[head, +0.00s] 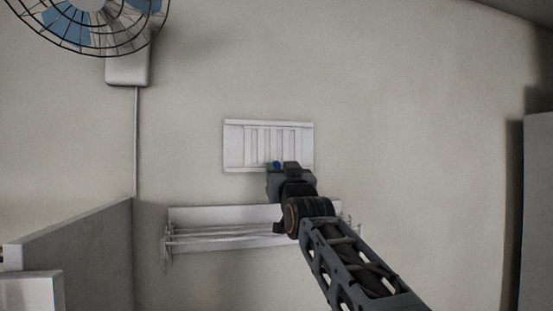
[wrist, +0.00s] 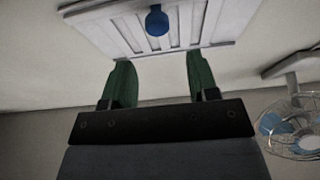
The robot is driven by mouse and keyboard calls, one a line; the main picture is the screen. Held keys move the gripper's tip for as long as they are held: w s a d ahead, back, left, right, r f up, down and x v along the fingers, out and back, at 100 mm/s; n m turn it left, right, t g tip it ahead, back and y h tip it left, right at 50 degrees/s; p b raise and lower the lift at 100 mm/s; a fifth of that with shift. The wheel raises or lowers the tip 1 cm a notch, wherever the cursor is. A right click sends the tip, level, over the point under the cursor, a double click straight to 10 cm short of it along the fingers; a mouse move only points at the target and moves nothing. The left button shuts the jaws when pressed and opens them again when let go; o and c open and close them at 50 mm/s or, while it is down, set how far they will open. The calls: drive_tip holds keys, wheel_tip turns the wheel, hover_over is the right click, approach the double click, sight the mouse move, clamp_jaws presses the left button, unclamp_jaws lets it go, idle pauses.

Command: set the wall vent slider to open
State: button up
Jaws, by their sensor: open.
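The white wall vent (head: 268,128) is a slatted rectangular panel on the wall, in the middle of the head view. It also shows at the top of the wrist view (wrist: 112,36). Its slider has a blue knob (wrist: 157,20), which stands out from the slats. In the head view the knob (head: 276,164) is a small blue patch just above my gripper, mostly hidden by it. My gripper (wrist: 160,72) is open and empty, with its two green fingers apart. The knob lies beyond the fingertips, roughly between them, and appears not touched. My gripper hides the vent's lower right part in the head view.
A white wall rack with rods (head: 200,228) is fixed below the vent, behind my arm. A blue-bladed caged fan (head: 95,25) is mounted at the upper left. A grey partition (head: 85,250) stands at lower left. The wall right of the vent is bare.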

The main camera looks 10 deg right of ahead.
sight(277, 167)
drive_tip(key=w+p, duration=0.1)
drive_tip(key=w, duration=0.2)
drive_tip(key=w+p, duration=0.1)
drive_tip(key=w, duration=0.1)
drive_tip(key=shift+w+r+p, duration=0.25)
drive_tip(key=shift+r+p, duration=0.05)
drive_tip(key=shift+r, duration=0.05)
drive_tip(key=shift+p+x, duration=0.35)
drive_tip(key=shift+x, duration=0.4)
drive_tip(key=shift+f, duration=0.1)
clamp_jaws()
